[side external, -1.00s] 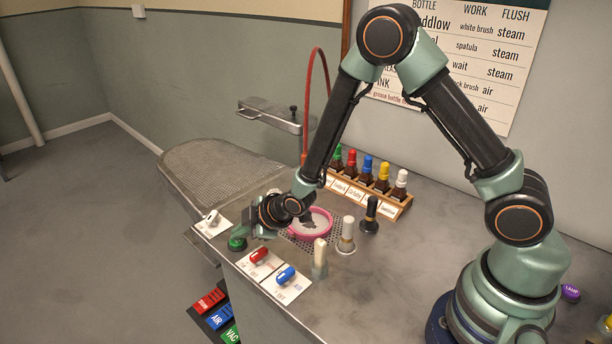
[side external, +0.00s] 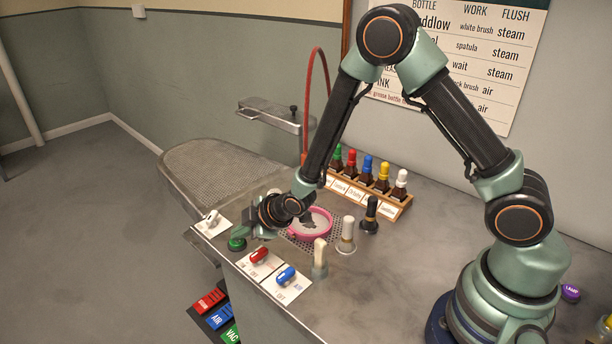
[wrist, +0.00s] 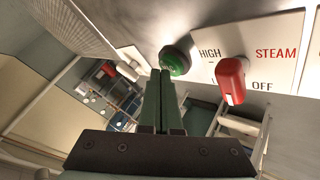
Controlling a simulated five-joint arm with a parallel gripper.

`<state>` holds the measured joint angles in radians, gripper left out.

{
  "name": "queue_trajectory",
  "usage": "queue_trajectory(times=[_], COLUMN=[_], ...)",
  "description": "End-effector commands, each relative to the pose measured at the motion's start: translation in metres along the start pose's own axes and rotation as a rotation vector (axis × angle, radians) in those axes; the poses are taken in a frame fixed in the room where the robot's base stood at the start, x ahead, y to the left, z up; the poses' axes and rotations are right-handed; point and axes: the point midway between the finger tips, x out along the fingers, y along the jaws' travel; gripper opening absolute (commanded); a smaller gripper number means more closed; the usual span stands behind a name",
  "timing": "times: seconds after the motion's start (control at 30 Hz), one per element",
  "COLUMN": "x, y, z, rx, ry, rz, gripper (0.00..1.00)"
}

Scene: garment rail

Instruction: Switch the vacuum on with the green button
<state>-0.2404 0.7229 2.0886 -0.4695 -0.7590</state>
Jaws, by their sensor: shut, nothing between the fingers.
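The green button (side external: 237,244) is a round dome near the front edge of the steel table, left of the red and blue switches. My gripper (side external: 247,232) is low beside it, with its fingers pointing toward it. In the wrist view the two green fingers (wrist: 161,76) are pressed together with nothing between them. Their tips lie at the lower left edge of the green button (wrist: 176,60) and overlap it slightly in the picture. I cannot tell whether they touch it.
The red steam switch (side external: 259,255), blue switch (side external: 286,275) and a white-lever switch (side external: 212,218) stand close by. A pink ring (side external: 318,224), brushes and a bottle rack (side external: 368,190) are behind. The padded board (side external: 215,180) extends to the left.

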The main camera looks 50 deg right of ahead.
Motion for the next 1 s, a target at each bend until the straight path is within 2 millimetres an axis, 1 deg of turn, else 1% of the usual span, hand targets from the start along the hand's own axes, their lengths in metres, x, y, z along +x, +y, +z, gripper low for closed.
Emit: queue_trajectory(times=[0.3,0.57,1.0], x=[0.0064,0.0065,-0.0003], y=[-0.0040,-0.0045,-0.0021], z=[0.0056,0.0067,0.0044], rx=[0.000,0.000,0.000], ry=[-0.002,-0.005,-0.006], rz=[0.000,-0.002,-0.003], gripper=[0.00,0.00,0.00])
